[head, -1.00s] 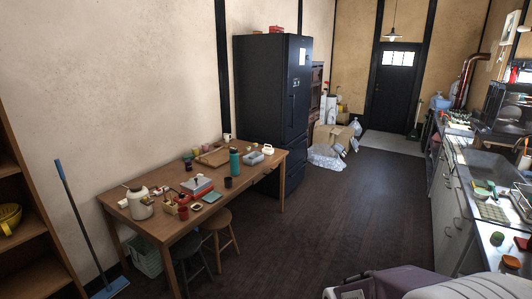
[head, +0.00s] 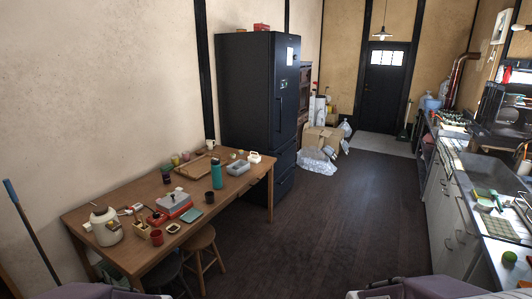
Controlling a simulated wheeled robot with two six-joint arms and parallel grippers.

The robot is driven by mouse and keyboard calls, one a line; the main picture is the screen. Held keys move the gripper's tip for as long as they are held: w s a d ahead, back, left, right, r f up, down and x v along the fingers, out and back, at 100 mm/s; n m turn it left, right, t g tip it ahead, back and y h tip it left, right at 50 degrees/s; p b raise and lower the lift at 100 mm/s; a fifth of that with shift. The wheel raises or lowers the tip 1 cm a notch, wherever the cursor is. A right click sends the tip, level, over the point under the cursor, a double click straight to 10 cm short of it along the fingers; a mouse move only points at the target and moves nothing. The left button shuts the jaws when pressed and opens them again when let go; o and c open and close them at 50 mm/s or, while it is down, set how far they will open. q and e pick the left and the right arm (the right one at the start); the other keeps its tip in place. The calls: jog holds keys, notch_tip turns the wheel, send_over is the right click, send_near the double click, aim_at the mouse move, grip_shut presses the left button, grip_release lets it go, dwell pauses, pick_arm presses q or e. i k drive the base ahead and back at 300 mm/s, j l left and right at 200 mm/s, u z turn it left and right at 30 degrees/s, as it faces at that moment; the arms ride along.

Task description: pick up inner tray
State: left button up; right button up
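No thing in view can be made out for certain as the inner tray. On the wooden table (head: 130,205) at left, a flat brown tray (head: 193,172) lies towards the back, near the wall. A small grey container (head: 238,168) stands right of it, beyond a teal bottle (head: 216,176). A red box with a pale grey top (head: 174,203) sits nearer the front. Neither gripper is in view. Only purple-grey parts of my arms show at the bottom edge, well short of the table.
Two stools (head: 203,242) stand at the table's front side. A black fridge (head: 258,105) is behind the table. Cardboard and plastic bags (head: 316,160) lie beyond it. A counter with a sink (head: 487,175) runs along the right. The dark floor (head: 340,220) between is clear.

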aim_at(254, 157)
jog(key=i+l+z, duration=0.2)
jog(key=i, duration=0.6)
jog(key=i+j+z, duration=0.15)
jog(key=i, duration=0.65)
jog(key=i+j+z, duration=0.2)
jog(key=i, duration=0.6)
jog(key=i+u, duration=0.25)
jog(key=i, duration=0.15)
jog(key=i+l+u, duration=0.2)
jog(key=i, duration=0.15)
jog(key=i+l+u, duration=0.25)
jog(key=i+j+u, duration=0.1)
jog(key=u, duration=0.3)
jog(key=i+u, duration=0.6)
jog(key=u, duration=0.25)
jog(key=i+l+u, duration=0.15)
jog(key=u, duration=0.3)
